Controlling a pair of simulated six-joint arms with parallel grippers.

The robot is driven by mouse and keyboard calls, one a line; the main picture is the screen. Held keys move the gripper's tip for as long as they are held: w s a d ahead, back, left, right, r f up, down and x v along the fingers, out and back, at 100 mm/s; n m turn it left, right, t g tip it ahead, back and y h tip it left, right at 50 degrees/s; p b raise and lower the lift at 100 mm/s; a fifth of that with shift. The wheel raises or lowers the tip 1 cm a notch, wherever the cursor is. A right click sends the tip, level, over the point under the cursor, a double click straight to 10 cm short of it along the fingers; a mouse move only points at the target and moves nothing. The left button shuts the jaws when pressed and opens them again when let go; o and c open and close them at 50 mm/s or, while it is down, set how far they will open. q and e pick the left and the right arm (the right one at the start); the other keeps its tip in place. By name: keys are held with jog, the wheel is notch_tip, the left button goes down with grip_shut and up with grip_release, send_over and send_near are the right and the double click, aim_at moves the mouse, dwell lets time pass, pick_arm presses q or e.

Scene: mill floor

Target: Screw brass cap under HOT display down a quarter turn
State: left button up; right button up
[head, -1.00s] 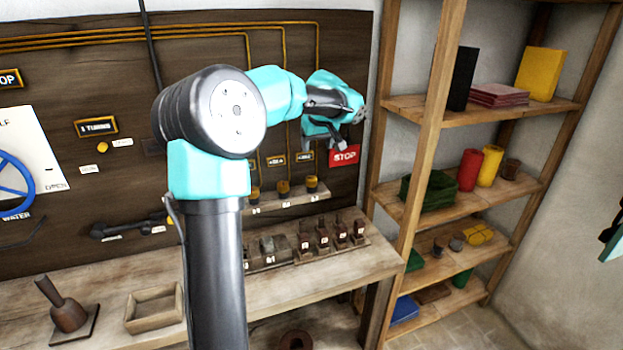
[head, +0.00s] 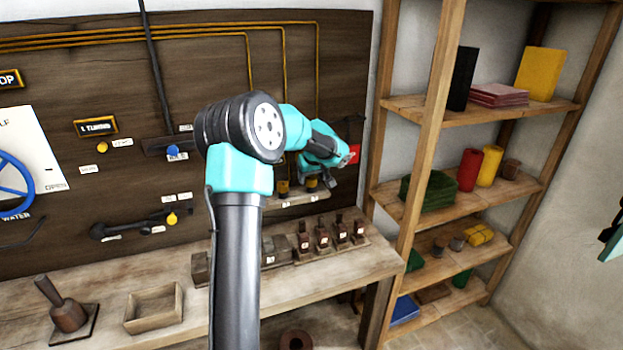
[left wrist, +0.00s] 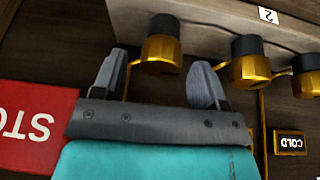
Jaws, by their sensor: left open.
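A middle cap (left wrist: 248,62) and a third cap (left wrist: 305,75) stand to the right. The COLD display (left wrist: 290,143) is by the third cap. No HOT lettering is readable; my gripper covers the panel by the leftmost cap.
A red STOP sign (left wrist: 30,125) is close beside my left gripper. The ledge (left wrist: 210,30) borders the caps. Below are a wooden workbench (head: 240,300) with several small blocks and an open box (head: 153,308). A wooden shelf unit (head: 425,150) stands right.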

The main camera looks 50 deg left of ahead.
pick_arm(q)
jog(key=shift+a+f, duration=0.2)
jog(key=shift+f, duration=0.25)
jog(key=c, duration=0.9)
